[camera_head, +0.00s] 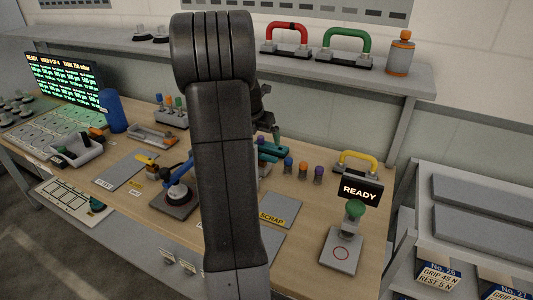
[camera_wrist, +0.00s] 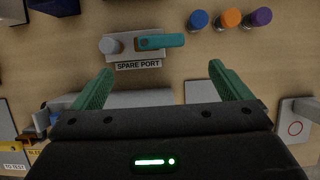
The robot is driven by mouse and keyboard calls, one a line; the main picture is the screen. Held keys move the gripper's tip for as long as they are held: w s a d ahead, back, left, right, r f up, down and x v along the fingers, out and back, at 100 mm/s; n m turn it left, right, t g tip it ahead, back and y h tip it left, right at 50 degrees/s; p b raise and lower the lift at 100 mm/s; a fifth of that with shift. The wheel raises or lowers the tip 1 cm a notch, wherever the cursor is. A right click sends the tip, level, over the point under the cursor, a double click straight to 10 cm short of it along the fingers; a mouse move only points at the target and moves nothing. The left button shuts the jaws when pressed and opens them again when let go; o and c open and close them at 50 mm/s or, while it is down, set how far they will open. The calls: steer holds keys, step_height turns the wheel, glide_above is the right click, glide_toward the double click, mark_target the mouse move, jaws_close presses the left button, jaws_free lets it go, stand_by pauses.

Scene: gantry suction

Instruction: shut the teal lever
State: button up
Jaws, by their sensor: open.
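The teal lever (camera_wrist: 162,41) lies level in the wrist view, pointing right from a grey port body (camera_wrist: 118,44) above a "SPARE PORT" label (camera_wrist: 138,65). In the head view a teal piece, seemingly the lever (camera_head: 272,153), shows just right of my arm, partly hidden. My gripper (camera_wrist: 160,68) is open and empty, with its green fingers spread wide. In the wrist picture the lever lies just beyond the fingertips, between their lines. I see no contact. My arm hides much of the port in the head view.
Blue, orange and purple knobs (camera_wrist: 229,18) stand right of the lever. A yellow handle (camera_head: 357,160), a "READY" sign (camera_head: 360,191) and a green button (camera_head: 355,209) are at the bench's right. A shelf (camera_head: 140,45) runs along the back.

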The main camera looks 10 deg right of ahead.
mark_target(265, 157)
steer(key=p+x, duration=0.1)
steer(key=x, duration=1)
steer(key=shift+d+f, duration=0.1)
steer(key=shift+f, duration=0.1)
steer(key=c, duration=1.4)
steer(key=shift+m, duration=0.3)
steer(key=shift+s+a+m+g+h+b, duration=0.15)
steer(key=shift+a+m+g+h+b, duration=0.15)
steer(key=shift+m, duration=0.7)
steer(key=shift+s+a+m+g+h+b, duration=0.2)
steer(key=shift+m+g+h+b, duration=0.15)
steer(key=shift+m, duration=0.65)
steer(key=o, duration=1.4)
